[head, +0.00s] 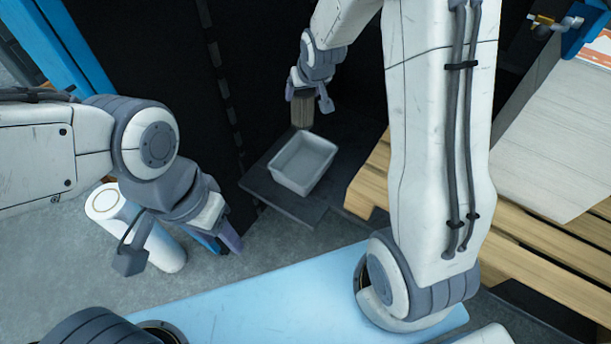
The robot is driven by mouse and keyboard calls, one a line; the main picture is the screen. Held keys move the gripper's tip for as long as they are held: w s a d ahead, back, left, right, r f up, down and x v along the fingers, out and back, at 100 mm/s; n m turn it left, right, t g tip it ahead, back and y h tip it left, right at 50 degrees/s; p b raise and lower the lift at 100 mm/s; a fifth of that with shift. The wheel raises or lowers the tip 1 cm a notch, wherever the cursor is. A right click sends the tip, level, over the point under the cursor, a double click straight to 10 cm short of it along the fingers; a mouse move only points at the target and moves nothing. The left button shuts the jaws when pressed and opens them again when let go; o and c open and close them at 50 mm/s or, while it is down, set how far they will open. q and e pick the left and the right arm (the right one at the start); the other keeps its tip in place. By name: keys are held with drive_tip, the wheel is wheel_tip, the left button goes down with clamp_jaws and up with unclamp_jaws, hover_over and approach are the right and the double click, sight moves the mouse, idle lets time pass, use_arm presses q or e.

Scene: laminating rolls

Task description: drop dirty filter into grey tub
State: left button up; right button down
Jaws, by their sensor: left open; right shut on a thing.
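The grey tub (316,178) stands on a dark shelf near the middle of the head view, its open top facing up, and it looks empty. My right gripper (305,92) is shut on the dirty filter (302,112), a brownish block hanging below the fingers. The filter's lower end shows at the tub's far rim; I cannot tell how high above it the filter is. My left gripper (232,236) is open and empty, low and left of the tub.
A dark shelf plate (270,197) carries the tub. At right, a wooden pallet (520,255) holds a stack of paper sheets (555,150). Dark machine panels rise behind the tub.

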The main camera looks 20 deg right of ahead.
wheel_tip(320, 180, down, 22)
drive_tip(key=w+d+b, duration=0.1)
drive_tip(key=d+b, duration=0.1)
drive_tip(key=b, duration=1.8)
drive_tip(key=shift+w+d+f+m+h, duration=0.2)
drive_tip(key=shift+w+d+m+h, duration=0.1)
drive_tip(key=shift+w+m, duration=0.1)
unclamp_jaws()
drive_tip(key=shift+s, duration=0.1)
drive_tip(key=p+v, duration=0.4)
drive_tip(key=v, duration=0.6)
drive_tip(key=shift+r, duration=0.2)
